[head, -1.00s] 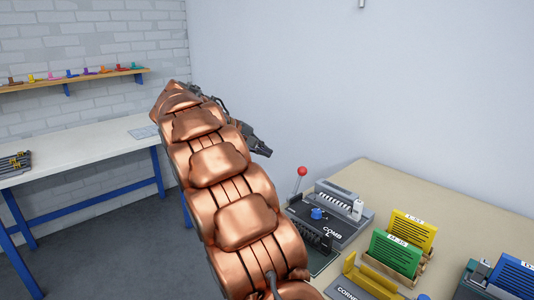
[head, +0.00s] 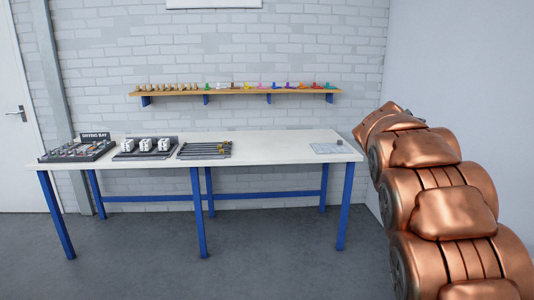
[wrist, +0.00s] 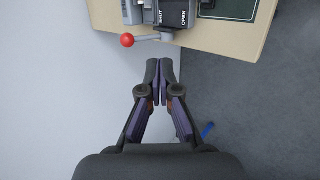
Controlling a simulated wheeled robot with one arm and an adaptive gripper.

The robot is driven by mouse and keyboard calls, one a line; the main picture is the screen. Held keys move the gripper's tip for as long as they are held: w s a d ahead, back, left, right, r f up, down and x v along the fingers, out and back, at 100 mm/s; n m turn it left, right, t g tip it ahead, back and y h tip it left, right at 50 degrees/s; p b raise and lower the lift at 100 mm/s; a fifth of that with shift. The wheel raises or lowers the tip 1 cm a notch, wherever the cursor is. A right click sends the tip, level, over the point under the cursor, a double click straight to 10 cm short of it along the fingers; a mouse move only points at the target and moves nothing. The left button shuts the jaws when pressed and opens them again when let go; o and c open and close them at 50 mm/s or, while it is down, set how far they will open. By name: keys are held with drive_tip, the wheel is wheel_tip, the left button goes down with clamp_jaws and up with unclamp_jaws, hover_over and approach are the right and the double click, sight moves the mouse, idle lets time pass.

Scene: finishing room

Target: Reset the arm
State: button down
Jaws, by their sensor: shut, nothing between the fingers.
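My copper-coloured arm reaches up along the right side of the head view. My gripper is hidden behind it there. In the wrist view my gripper (wrist: 160,82) points toward the edge of a tan table, with its two fingertips together and nothing between them. A machine (wrist: 165,14) with a lever ending in a red ball (wrist: 127,40) sits on that table, just beyond the fingertips in the picture. The words on its dark part include "OPEN".
A white workbench (head: 270,145) with blue legs stands along the brick wall. It carries a sorting tray (head: 80,150), a rack of white pieces (head: 147,147), a rack of rods (head: 205,150) and a pale sheet (head: 326,148). A wall shelf (head: 235,93) holds small coloured items. The grey floor (head: 290,245) is clear.

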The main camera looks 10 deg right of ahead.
drive_tip(key=s+a+f+y+p, duration=0.3)
drive_tip(key=s+a+y+p, duration=0.1)
drive_tip(key=s+a, duration=1)
drive_tip(key=s+a+f+n+y+p, duration=0.1)
drive_tip(key=s+a+f+y+p, duration=0.2)
drive_tip(key=s+a, duration=1.2)
drive_tip(key=shift+a+f+y+p, duration=0.35)
drive_tip(key=shift+a+f+y, duration=0.15)
drive_tip(key=shift+a+y, duration=0.15)
drive_tip(key=shift+d, duration=0.2)
